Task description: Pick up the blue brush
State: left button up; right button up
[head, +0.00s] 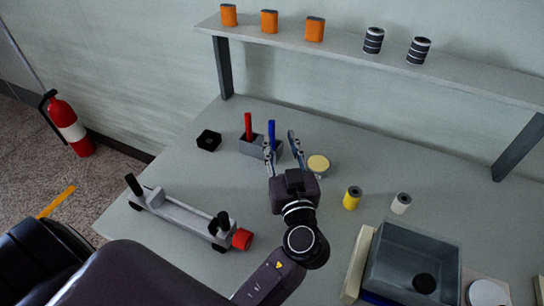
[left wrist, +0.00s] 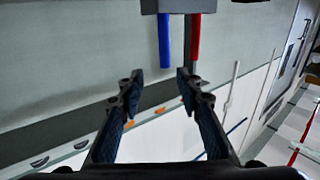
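The blue brush (head: 271,134) stands upright in a grey holder (head: 252,149) on the table, beside a red brush (head: 248,125). My left gripper (head: 281,144) is open, with its fingers close to the blue brush. In the left wrist view the blue brush (left wrist: 165,42) points down from the holder (left wrist: 178,6). Its free end appears roughly in line with the gap between the open fingertips (left wrist: 160,76). The red brush (left wrist: 196,36) shows just right of it, near the right fingertip. I cannot tell whether a finger touches either brush. My right gripper is not in view.
A black square block (head: 208,140) lies left of the holder. A pale yellow round item (head: 318,164) is just right of my gripper. A winding stand (head: 185,215), yellow spool (head: 352,198), white spool (head: 401,203) and grey bin (head: 455,262) surround. A shelf (head: 350,50) spans behind.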

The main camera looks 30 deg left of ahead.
aim_at(272, 125)
pick_arm(q)
jog(key=p+x, duration=0.1)
jog(key=x, duration=0.1)
jog(key=p+x, duration=0.1)
jog(key=x, duration=0.2)
jog(key=p+x, duration=0.2)
jog(key=shift+s+a, duration=0.1)
jog(key=shift+a, duration=0.4)
jog(key=shift+w+a+f, duration=0.15)
jog(key=shift+w+f, duration=0.05)
jog(key=shift+c, duration=0.6)
grip_shut()
